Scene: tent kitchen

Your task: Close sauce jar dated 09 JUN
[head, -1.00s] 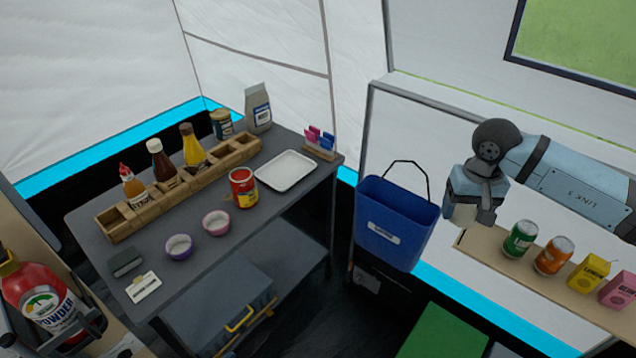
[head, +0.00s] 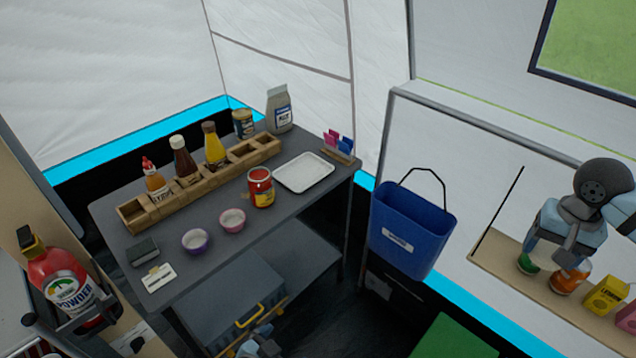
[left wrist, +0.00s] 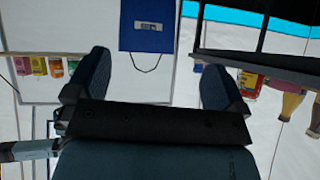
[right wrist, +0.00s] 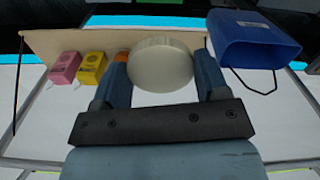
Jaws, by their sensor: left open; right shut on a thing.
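A red and yellow sauce jar (head: 261,188) stands upright on the grey table. Its top shows red, with no lid seen on it; no date is readable. It also shows inverted in the left wrist view (left wrist: 250,82). My right gripper (head: 556,248) is over the shelf at the right, well away from the jar. In the right wrist view it is shut on a pale round lid (right wrist: 161,64). My left gripper (left wrist: 157,72) is open and empty; part of that arm shows at the bottom of the head view.
A wooden rack (head: 200,184) with bottles, two small bowls (head: 232,220) and a white tray (head: 304,173) stand near the jar. A blue bin (head: 410,230) hangs between table and shelf. Cans and a yellow carton (head: 606,294) stand on the shelf.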

